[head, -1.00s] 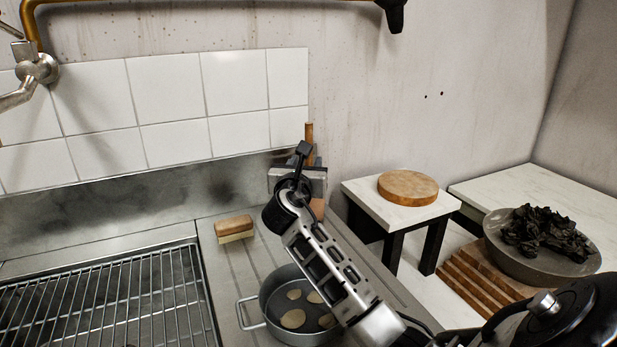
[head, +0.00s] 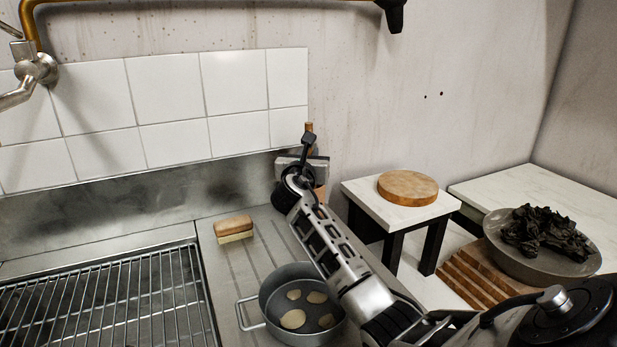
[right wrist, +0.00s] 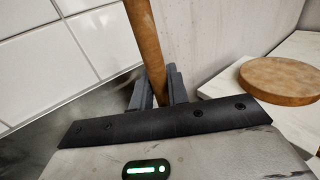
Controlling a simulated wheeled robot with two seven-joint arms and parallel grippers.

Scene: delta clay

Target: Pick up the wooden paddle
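The wooden paddle (head: 309,127) stands near the wall behind my right gripper in the head view; only the top of its handle shows there. In the right wrist view its brown handle (right wrist: 147,45) rises, slightly tilted, between the two grey fingers of my right gripper (right wrist: 157,92). The fingers lie close on either side of the handle, but I cannot tell whether they press on it. The paddle's lower part is hidden by my gripper. My right gripper (head: 303,160) also shows in the head view, at the back of the counter. My left gripper is not in view.
A round wooden board (head: 407,187) rests on a small stand to the right. A bowl (head: 510,268) holds dark leaves.

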